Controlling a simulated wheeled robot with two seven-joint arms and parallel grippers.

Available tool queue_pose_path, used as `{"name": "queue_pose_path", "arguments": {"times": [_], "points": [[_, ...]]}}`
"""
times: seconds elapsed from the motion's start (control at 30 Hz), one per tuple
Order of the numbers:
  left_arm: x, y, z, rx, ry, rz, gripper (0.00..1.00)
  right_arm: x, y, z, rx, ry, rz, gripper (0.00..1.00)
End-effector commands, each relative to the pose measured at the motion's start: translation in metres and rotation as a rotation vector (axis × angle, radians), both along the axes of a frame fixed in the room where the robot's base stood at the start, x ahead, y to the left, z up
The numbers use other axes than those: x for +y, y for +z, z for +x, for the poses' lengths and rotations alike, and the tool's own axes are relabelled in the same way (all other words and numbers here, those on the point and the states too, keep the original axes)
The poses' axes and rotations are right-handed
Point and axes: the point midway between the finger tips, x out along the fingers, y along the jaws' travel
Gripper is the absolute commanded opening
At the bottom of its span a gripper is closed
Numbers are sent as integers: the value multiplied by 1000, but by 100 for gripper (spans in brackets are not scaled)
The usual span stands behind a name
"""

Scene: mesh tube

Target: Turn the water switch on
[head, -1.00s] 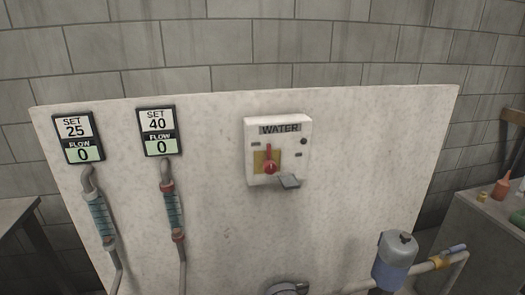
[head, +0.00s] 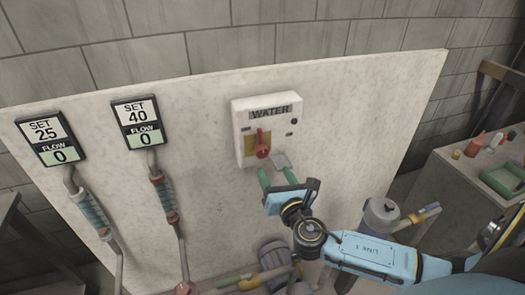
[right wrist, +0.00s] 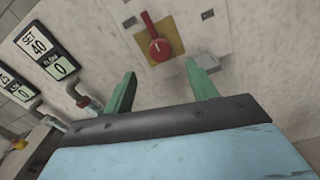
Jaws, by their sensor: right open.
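The water switch box (head: 266,112) is white with a "WATER" label and is fixed on a pale panel (head: 340,130). Its red lever (head: 262,146) sits on a yellow plate and points up; the lever also shows in the right wrist view (right wrist: 155,40). A small grey flap (head: 281,161) hangs at the box's lower right. My right gripper (head: 273,175) is open, its green fingers just below the box. In the right wrist view its fingers (right wrist: 163,85) are spread below the lever, with nothing between them. My left gripper is not in view.
Two displays (head: 50,134) (head: 137,125) on the panel's left read SET 25 and SET 40, both with FLOW 0. Tubes (head: 168,200) run down below them. A grey-blue canister (head: 380,216) and pipes are low on the right. A side table (head: 450,165) holds bottles and a green tray (head: 505,178).

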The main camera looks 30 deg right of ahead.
Motion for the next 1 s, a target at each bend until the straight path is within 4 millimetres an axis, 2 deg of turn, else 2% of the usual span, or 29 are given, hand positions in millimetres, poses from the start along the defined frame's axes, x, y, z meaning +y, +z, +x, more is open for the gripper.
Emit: {"name": "queue_pose_path", "arguments": {"times": [0.03,0.2,0.43,0.6,0.9,1.0], "points": [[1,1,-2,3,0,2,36,-3,2,12,-4,-1,-1,57],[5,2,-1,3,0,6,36,-12,2,48,-3,-2,1,57],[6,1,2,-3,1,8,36,-20,0,82,0,-1,4,57],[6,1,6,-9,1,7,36,-22,0,93,0,0,3,57],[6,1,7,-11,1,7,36,-23,-1,95,2,1,4,57],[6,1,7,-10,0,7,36,-23,-1,95,2,1,5,44]]}}
